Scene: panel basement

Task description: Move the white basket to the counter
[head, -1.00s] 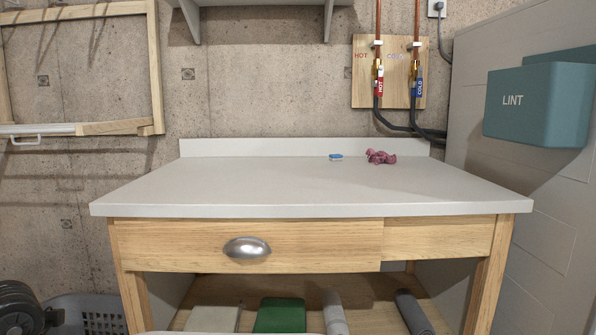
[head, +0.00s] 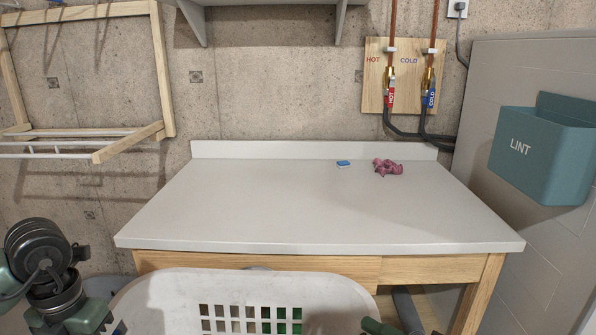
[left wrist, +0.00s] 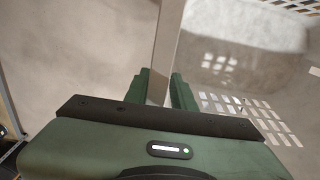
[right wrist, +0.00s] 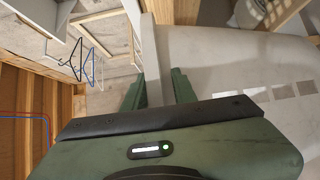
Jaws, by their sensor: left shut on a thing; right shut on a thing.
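The white basket (head: 175,288) stands upright at the bottom of the head view, its slotted wall in front of the counter (head: 310,205) and its rim just below the counter's front edge. The counter has a pale top on a wooden frame. My left gripper (left wrist: 160,80) is shut on the basket's rim, with the slotted wall at the right of the left wrist view. My right gripper (right wrist: 155,80) is shut on the rim on the other side. In the head view, the basket's bottom is out of the picture.
A blue-and-white block (head: 343,163) and a crumpled pink cloth (head: 388,167) lie at the counter's back right; the rest of the top is bare. A teal lint bin (head: 545,155) hangs on the right. A wooden drying rack (head: 165,75) is on the left wall.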

